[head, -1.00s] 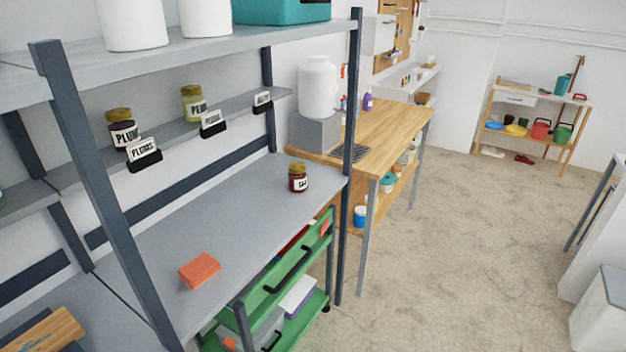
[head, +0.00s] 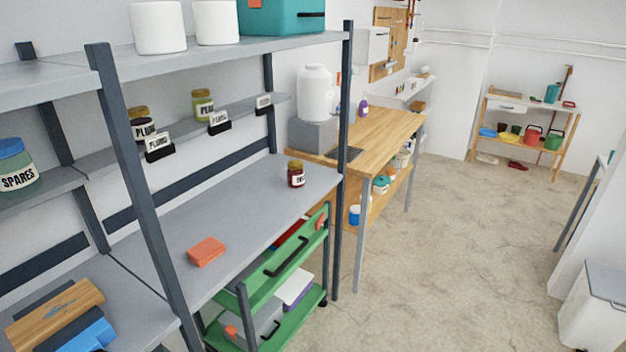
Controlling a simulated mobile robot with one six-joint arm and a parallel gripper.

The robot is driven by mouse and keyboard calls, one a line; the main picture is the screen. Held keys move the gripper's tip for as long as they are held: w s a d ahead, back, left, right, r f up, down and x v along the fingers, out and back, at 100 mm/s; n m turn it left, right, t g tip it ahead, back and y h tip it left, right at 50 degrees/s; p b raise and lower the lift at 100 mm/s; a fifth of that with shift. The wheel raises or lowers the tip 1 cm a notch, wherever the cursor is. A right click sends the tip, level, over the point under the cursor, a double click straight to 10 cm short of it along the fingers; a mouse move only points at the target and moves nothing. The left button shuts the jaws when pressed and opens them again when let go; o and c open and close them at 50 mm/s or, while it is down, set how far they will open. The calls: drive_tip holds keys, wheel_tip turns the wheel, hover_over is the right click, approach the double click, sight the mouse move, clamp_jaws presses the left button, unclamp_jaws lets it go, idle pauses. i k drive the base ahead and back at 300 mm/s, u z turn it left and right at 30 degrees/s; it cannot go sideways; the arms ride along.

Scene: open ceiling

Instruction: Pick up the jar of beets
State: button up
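A small jar with dark red contents, a yellowish lid and a white label (head: 296,174) stands upright on the grey middle shelf (head: 245,205), near its far right end. Its label is too small to read with certainty. On the narrow ledge behind stand a dark jar (head: 142,126) and a yellow-green jar (head: 203,105), both with yellowish lids. Black holders with white cards (head: 158,147) sit along that ledge, one reading like "PLUMS". My gripper is not in view.
An orange block (head: 206,251) lies on the middle shelf. Dark shelf posts (head: 140,200) stand at the front. A green cart (head: 275,280) is under the shelf, a wooden table (head: 385,130) beyond. A jar marked "SPARES" (head: 15,168) is at left. Open floor (head: 450,240) lies right.

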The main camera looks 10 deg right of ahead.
sight(295, 170)
drive_tip(key=k, duration=0.45)
drive_tip(key=u, duration=0.15)
drive_tip(key=i, duration=0.9)
drive_tip(key=z, duration=1.4)
drive_tip(key=k, duration=0.1)
drive_tip(key=u, duration=2.95)
